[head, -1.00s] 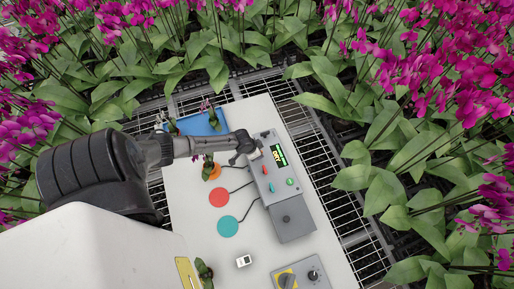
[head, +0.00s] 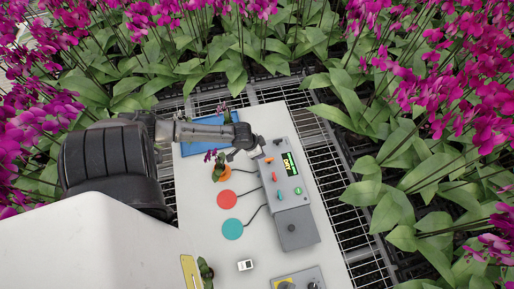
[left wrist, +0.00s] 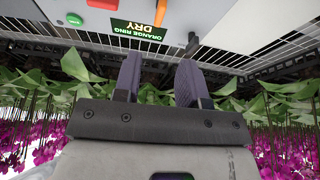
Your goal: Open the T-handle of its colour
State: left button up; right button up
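A grey control box (head: 296,215) stands on the white bench, with a lit display (head: 290,163) on top. In the left wrist view the display (left wrist: 139,30) reads "ORANGE RING DRY". A small orange handle (head: 269,159), a red one (head: 274,176) and a teal one (head: 280,195) line the box's left side. My left gripper (head: 256,153) is beside the orange handle, near the box's far left corner. The left wrist view shows its two dark fingers (left wrist: 160,82) apart with nothing between them. Contact with the handle cannot be told. My right gripper is not in view.
Orange (head: 221,173), red (head: 227,199) and teal (head: 232,229) discs lie left of the box, with dark lines to it. A blue tray (head: 200,132) lies at the back. Orchids surround the bench.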

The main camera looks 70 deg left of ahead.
pick_arm(q)
jog(key=shift+v, duration=0.95)
